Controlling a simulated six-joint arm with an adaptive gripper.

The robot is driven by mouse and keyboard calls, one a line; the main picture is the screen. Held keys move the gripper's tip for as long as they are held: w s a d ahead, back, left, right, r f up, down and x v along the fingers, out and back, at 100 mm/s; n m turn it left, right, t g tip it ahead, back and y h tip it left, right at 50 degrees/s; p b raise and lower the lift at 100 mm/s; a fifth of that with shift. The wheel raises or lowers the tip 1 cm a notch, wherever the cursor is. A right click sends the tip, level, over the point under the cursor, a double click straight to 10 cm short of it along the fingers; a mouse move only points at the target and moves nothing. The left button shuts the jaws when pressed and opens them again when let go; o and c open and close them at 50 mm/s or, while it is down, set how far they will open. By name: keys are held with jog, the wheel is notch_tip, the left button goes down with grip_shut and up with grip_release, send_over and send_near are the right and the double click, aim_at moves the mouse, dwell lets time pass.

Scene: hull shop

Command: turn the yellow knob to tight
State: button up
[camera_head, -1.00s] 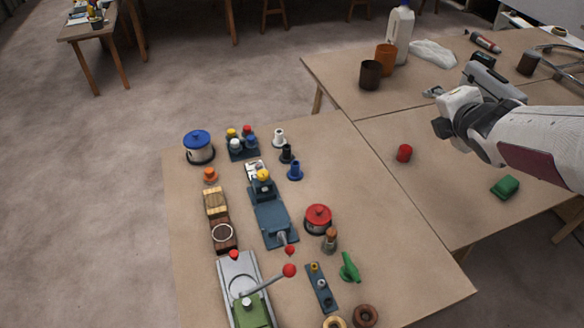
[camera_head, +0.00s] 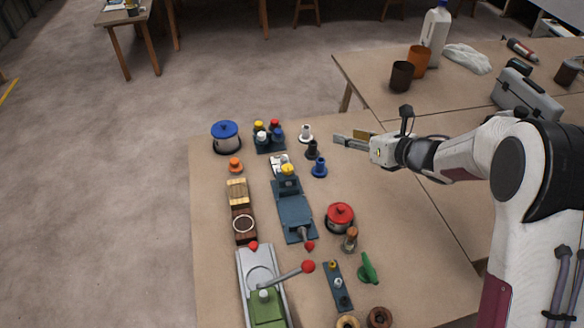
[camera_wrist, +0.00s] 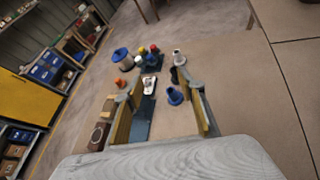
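A yellow knob (camera_head: 288,169) sits on top of the far end of a blue-grey machine slide (camera_head: 294,210) with a red-tipped lever at its near end. Another yellow-topped piece (camera_head: 258,125) stands in a dark rack behind it, and a small yellow piece (camera_head: 332,265) is on a blue strip in front. My gripper (camera_head: 348,138) is above the table, to the right of and behind the knob, apart from it. In the wrist view my gripper (camera_wrist: 165,100) has its fingers wide apart with nothing held. I cannot make out the knob on the slide there.
A white fitting (camera_head: 305,134), a black fitting (camera_head: 312,150) and a blue fitting (camera_head: 319,167) stand between the knob and my gripper. A blue-lidded pot (camera_head: 226,136) is at the far left, a red-lidded pot (camera_head: 339,217) in front.

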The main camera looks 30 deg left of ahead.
aim_at(288, 168)
jog(key=s+a+f+n+g+y, duration=0.1)
jog(key=s+a+f+n+g, duration=0.4)
jog(key=s+a+f+n, duration=0.1)
notch_tip(288, 168, down, 3)
jog(key=shift+s+r+n+y, duration=0.15)
jog(key=shift+s+n+y, duration=0.15)
jog(key=shift+s+n, duration=0.5)
jog(key=shift+s, duration=0.15)
jog(key=shift+x, duration=3.9)
jog(key=shift+c, duration=0.5)
jog(key=c, duration=1)
